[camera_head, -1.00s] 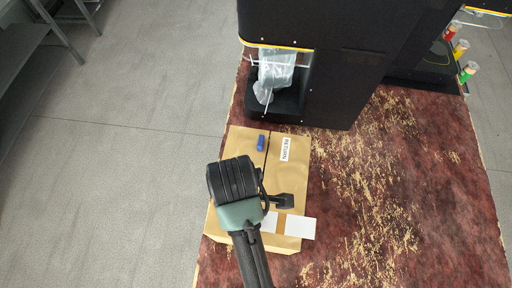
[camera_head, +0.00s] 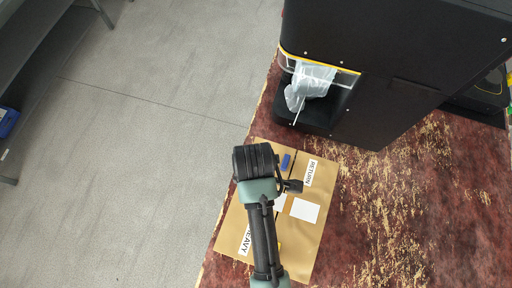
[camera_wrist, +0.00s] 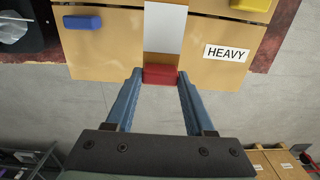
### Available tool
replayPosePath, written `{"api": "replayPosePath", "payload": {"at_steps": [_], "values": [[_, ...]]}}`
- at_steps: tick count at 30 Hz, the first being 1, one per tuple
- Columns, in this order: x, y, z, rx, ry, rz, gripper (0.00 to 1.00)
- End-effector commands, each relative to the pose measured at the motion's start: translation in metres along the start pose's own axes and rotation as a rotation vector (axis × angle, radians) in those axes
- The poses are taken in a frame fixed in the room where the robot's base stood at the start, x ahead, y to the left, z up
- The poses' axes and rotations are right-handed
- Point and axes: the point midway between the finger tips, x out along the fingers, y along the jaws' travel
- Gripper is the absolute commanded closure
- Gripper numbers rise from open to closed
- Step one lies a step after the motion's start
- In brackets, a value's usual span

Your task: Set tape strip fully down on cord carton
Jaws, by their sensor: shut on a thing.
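The cord carton (camera_head: 308,250) is a flat tan box on the worn red tabletop, with RETURN and HEAVY labels. In the wrist view the carton (camera_wrist: 102,52) lies beyond my fingertips. My gripper (camera_wrist: 160,75) has its two blue fingers shut on a small red block (camera_wrist: 160,75) near the carton's edge. A white patch (camera_wrist: 165,27) and a short tan band run away from the red block; I cannot tell which part is the tape strip or whether it touches the carton. In the head view my wrist hides the fingers and the red block.
A blue block (camera_head: 286,161) and a yellow block (camera_wrist: 250,4) sit on the carton. A black machine (camera_head: 395,60) with a clear plastic bag (camera_head: 310,85) in its opening stands behind. The table is clear right of the carton. Grey floor lies to the left.

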Motion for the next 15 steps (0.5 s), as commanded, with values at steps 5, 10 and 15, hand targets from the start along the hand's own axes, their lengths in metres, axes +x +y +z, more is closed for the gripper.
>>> {"api": "replayPosePath", "payload": {"at_steps": [5, 10, 15], "values": [[0.02, -0.001, 0.001, -0.001, -0.002, -0.003, 0.99], [0.041, -0.001, 0.0, -0.001, -0.001, -0.001, 0.99], [0.046, 0.0, 0.0, 0.0, 0.001, 0.002, 0.99]]}}
